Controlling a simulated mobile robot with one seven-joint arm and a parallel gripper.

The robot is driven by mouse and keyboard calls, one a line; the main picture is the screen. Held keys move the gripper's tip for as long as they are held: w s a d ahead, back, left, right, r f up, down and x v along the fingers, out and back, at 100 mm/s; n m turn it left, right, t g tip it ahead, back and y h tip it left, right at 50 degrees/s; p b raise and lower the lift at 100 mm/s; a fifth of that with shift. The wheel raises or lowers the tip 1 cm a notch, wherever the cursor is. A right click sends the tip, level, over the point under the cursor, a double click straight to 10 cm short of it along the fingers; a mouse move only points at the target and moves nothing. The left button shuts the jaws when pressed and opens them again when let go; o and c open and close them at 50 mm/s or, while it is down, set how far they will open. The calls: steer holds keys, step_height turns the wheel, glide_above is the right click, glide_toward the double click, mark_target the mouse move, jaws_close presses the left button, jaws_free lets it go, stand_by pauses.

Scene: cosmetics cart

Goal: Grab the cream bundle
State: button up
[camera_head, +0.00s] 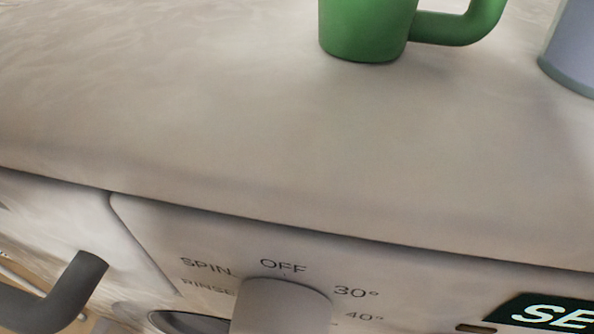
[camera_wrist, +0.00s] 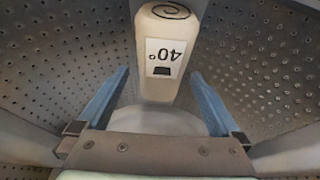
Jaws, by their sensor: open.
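The cream bundle (camera_wrist: 166,88) is a rolled cream cloth with a spiral end and a white label reading 40°, seen upside down. In the wrist view it lies in a perforated grey drum, at the top middle. My gripper (camera_wrist: 159,74) is open, with one blue finger to each side of the bundle's near part in the picture. I see a gap on both sides, and the bundle does not look gripped. How far the fingertips are from it in depth is hard to tell. Neither bundle nor gripper shows in the head view.
The drum wall (camera_wrist: 262,75) rises close on both sides of my fingers. The head view shows the washing machine's top (camera_head: 230,130), with a green mug (camera_head: 365,30) and a blue-grey container (camera_head: 578,50). A dial (camera_head: 280,305) is on its front.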

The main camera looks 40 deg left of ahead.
steer(key=b+x, duration=0.1)
steer(key=x, duration=0.5)
steer(key=shift+s+b, duration=0.15)
steer(key=shift+b, duration=0.25)
steer(key=shift+a, duration=0.1)
steer(key=c, duration=1.2)
